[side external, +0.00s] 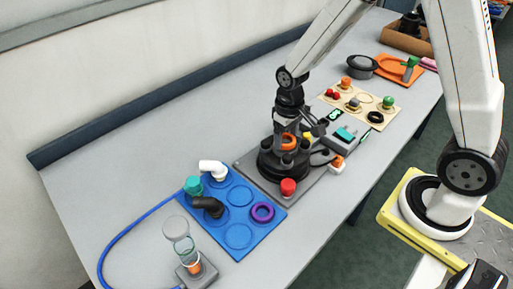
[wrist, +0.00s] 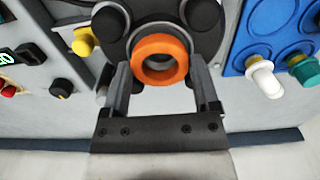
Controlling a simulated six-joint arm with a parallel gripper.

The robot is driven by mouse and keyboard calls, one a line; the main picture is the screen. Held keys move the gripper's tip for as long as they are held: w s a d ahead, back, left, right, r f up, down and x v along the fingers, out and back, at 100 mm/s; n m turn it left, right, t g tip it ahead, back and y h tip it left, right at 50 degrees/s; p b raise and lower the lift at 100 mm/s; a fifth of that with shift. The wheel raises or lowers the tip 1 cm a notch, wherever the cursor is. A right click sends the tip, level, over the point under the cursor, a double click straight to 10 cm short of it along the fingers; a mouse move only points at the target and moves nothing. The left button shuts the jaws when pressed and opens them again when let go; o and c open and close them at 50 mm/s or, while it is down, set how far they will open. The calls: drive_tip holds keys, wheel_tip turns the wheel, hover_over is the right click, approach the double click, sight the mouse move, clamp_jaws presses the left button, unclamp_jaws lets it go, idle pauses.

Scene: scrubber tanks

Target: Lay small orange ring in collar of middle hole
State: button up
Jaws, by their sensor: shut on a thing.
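The small orange ring (wrist: 137,70) is between the two fingers of my gripper (wrist: 160,72), which is shut on it. In the side view the orange ring (side external: 289,147) shows below my gripper (side external: 289,134), over the black round tank unit (side external: 266,165). In the wrist view the black unit (wrist: 118,50) lies behind the ring, with dark round caps around it. The middle hole and its collar cannot be made out; the ring and gripper cover that area. I cannot tell whether the ring touches the unit.
Dark caps (wrist: 204,13) stand close around the ring. A red knob (side external: 288,187) is on the grey base plate in front. A blue board (side external: 222,242) with white, teal and black fittings and a purple ring (side external: 262,212) lies to the left. A beige board (side external: 340,97) stands behind.

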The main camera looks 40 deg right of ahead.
drive_tip(key=shift+f, duration=0.35)
idle(1.1)
drive_tip(key=o, duration=1.3)
drive_tip(key=shift+c, duration=0.2)
drive_tip(key=shift+r, duration=0.1)
wheel_tip(320, 180, up, 7)
idle(0.7)
idle(0.5)
drive_tip(key=s+t, duration=0.2)
drive_tip(key=s, duration=0.6)
drive_tip(key=shift+s+t, duration=0.2)
drive_tip(key=shift+t, duration=0.1)
